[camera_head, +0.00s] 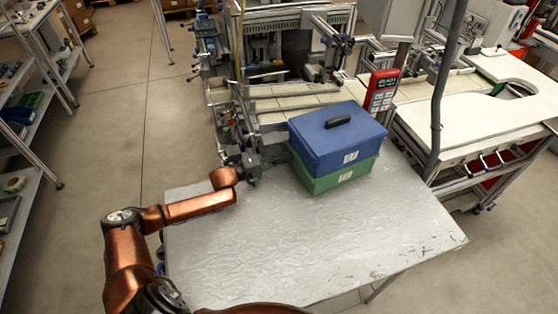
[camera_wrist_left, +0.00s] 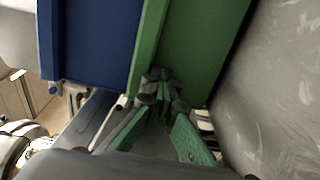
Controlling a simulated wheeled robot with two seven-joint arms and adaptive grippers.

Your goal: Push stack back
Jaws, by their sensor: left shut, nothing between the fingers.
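The stack stands near the far edge of the grey table (camera_head: 230,250). It is a blue box (camera_head: 330,140) with a dark handle on its lid, sitting on a green box (camera_head: 345,178). My left gripper (camera_head: 256,168) is at the left side of the stack, low over the table. In the left wrist view its fingers (camera_wrist_left: 160,78) are shut and empty, with their tips close against the green box (camera_wrist_left: 205,50). I cannot tell if they touch. The blue box (camera_wrist_left: 95,40) shows beside it. My right gripper is out of view.
A red handheld device (camera_head: 382,90) stands just behind the stack. A workbench with metal fixtures (camera_head: 285,100) lies beyond the table's far edge. A dark vertical pole (camera_head: 445,80) rises to the right. The near and right parts of the table are clear.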

